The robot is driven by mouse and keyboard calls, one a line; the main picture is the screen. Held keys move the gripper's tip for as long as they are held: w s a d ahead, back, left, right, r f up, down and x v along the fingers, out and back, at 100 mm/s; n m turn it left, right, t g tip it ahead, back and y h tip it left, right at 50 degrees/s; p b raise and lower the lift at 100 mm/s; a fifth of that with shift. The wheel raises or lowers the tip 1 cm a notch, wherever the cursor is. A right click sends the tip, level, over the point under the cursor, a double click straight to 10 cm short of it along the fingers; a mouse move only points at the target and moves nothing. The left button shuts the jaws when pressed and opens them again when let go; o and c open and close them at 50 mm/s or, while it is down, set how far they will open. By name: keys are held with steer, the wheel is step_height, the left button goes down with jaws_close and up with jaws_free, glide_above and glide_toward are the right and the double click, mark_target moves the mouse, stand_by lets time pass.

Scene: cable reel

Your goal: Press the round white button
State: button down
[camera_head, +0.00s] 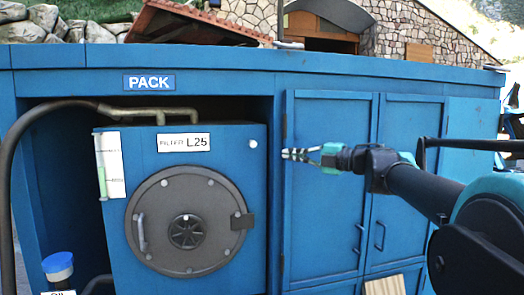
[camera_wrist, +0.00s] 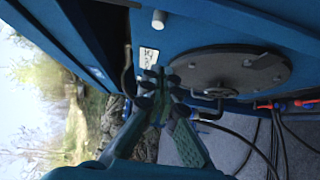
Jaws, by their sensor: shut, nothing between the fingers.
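The round white button (camera_head: 252,143) sits near the top right corner of the front of the blue box, right of the L25 label. In the wrist view it shows as a small pale knob (camera_wrist: 158,19) near the top edge, beyond the fingertips. My gripper (camera_head: 286,154) comes in from the right, shut and empty. In the head view its tips are just right of the button and slightly lower, with a visible gap. In the wrist view the gripper (camera_wrist: 158,76) is below the button in the picture. The button is not hidden.
The blue box (camera_head: 112,230) carries a dark round hatch (camera_head: 160,230) with a handle, and an L25 label (camera_head: 186,142). It stands in a recess. Closed blue cabinet doors (camera_head: 327,180) lie behind my arm. A thick hose (camera_head: 15,150) runs at the left.

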stand_by(0.3)
glide_toward(253, 144)
steer(key=s+a+f, duration=0.1)
steer(key=a, duration=0.4)
steer(key=shift+w+a+f, duration=0.1)
steer(key=shift+w+a, duration=0.2)
steer(key=shift+w, duration=0.6)
steer(key=shift+w+a, duration=0.25)
steer(key=shift+w, duration=0.65)
